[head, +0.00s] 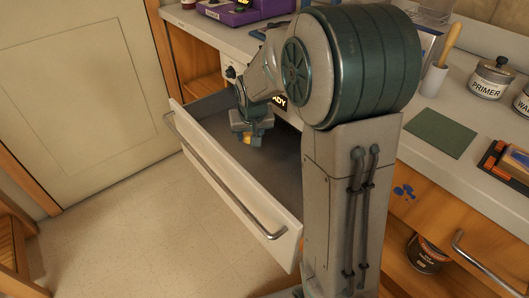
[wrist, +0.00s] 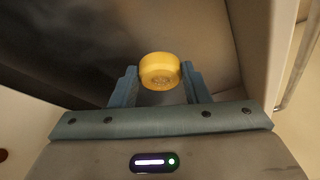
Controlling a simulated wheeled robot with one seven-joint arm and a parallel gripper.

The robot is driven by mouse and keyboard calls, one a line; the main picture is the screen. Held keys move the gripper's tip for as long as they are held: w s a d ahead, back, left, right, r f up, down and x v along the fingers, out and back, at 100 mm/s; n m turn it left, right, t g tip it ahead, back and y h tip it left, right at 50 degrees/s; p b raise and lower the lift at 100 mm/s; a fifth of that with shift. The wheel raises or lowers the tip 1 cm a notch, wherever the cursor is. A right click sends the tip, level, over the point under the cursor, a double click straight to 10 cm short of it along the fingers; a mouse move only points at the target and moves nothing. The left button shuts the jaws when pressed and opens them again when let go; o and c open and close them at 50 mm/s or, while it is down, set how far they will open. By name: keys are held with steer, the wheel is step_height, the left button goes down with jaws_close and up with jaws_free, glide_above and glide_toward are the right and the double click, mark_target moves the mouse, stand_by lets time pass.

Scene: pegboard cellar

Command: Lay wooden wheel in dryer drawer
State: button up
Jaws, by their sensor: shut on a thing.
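The wooden wheel (wrist: 160,70) is a small yellow round piece between my gripper's fingers in the wrist view. My gripper (wrist: 159,88) is shut on it. In the head view my gripper (head: 252,138) points down over the open dryer drawer (head: 228,190), inside its outline as seen from above. A bit of the yellow wheel (head: 247,139) shows at the fingertips. The drawer has a pale front, a long metal handle and a dark grey floor. The part of the drawer to the right is hidden behind my arm. I cannot tell how high the wheel is above the drawer floor.
The counter (head: 480,190) on the right holds a green mat (head: 443,137), a PRIMER can (head: 491,77) and a cup with a wooden-handled tool (head: 435,78). A purple device (head: 238,10) stands at the back. A door (head: 95,95) is at left. The floor (head: 130,220) before the drawer is clear.

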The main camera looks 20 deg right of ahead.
mark_target(251, 158)
step_height(251, 158, down, 8)
steer(key=shift+f+b, duration=0.15)
steer(key=shift+b, duration=1)
steer(key=shift+f, duration=0.2)
steer(key=o, duration=1)
steer(key=shift+r, duration=0.15)
